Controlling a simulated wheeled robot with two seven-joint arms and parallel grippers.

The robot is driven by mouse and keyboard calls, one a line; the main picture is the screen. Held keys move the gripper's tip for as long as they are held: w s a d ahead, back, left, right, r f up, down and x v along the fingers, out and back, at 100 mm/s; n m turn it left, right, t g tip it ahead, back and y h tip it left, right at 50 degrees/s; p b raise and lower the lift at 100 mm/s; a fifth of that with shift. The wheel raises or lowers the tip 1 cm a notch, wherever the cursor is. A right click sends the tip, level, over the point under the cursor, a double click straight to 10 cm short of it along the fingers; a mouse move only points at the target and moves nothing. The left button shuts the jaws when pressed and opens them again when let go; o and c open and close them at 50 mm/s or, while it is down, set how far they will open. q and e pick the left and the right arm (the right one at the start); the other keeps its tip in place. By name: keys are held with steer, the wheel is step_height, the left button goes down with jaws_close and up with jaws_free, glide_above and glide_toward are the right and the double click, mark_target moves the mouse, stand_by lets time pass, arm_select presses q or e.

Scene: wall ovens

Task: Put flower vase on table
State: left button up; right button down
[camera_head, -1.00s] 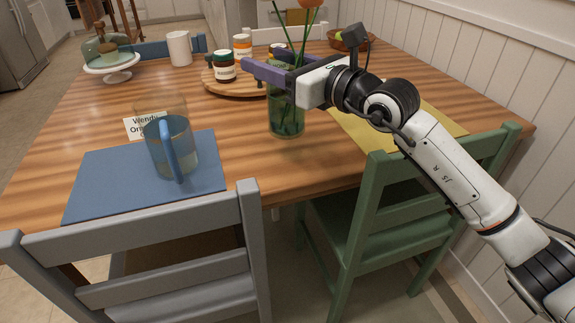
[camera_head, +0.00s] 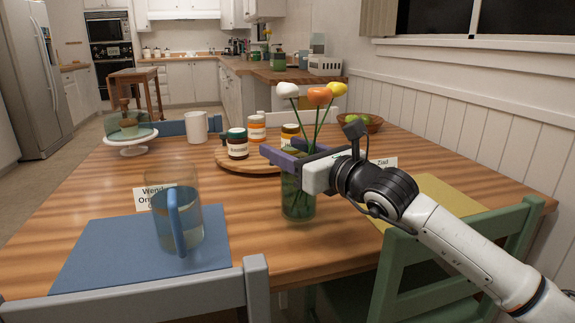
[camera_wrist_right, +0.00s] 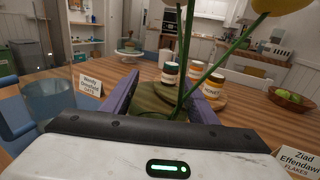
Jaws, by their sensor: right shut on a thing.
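The flower vase (camera_head: 298,203) is a green glass with white, orange and yellow tulips (camera_head: 318,96). It is upright at the wooden table (camera_head: 110,205), near its front edge; its base appears to rest on the wood. My right gripper (camera_head: 290,155) is shut on the vase near its rim, with a purple finger on either side. In the right wrist view, the fingers flank the vase's green top (camera_wrist_right: 152,100) and the stems rise between them. My left gripper is not in view.
A blue mat (camera_head: 90,258) with a blue-handled pitcher (camera_head: 185,225) lies left of the vase. A yellow mat (camera_head: 455,197) lies to the right. A round wooden tray (camera_head: 248,164) with jars stands behind. Grey (camera_head: 150,295) and green (camera_head: 460,260) chairs line the front edge.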

steer(key=shift+f, duration=1.1)
steer(key=c, duration=1.2)
jaws_free()
steer(key=shift+f+b, duration=0.3)
steer(key=shift+b, duration=0.05)
steer(key=o, duration=0.5)
steer(key=shift+r, duration=0.1)
steer(key=p+v, duration=0.1)
steer(key=v, duration=1.1)
steer(key=shift+r, duration=0.1)
